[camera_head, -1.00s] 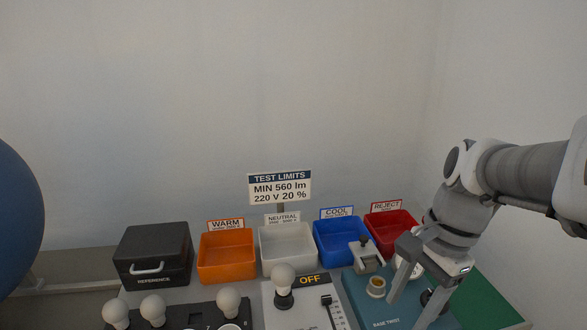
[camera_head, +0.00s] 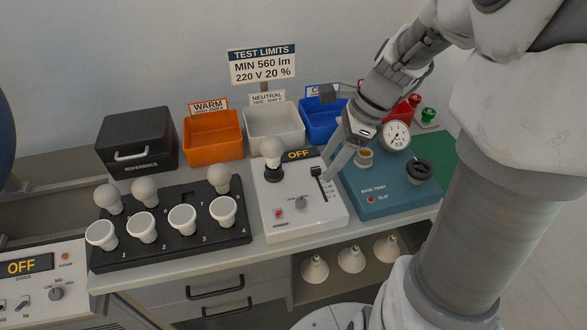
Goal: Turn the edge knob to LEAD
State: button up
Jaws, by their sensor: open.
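Labels by this knob are too small to read. Another knob (camera_head: 56,293) is on the left panel, with LOW, MID and HIGH marks. I cannot read LEAD anywhere. My gripper (camera_head: 341,162) is open, above the gap between the tester's right side and the teal box, up and right of the grey knob. Its fingers point down and left and hold nothing.
The teal BASE TWIST box (camera_head: 383,194) with a gauge (camera_head: 396,135) and black knob (camera_head: 419,171) stands right of the tester. A black rack (camera_head: 168,249) of bulbs is left. Orange (camera_head: 213,145), white (camera_head: 275,139) and blue bins stand behind. My arm hides the right side.

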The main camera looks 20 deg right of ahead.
aim_at(301, 201)
jog(key=b+x, duration=0.3)
jog(key=x, duration=1)
grip_shut()
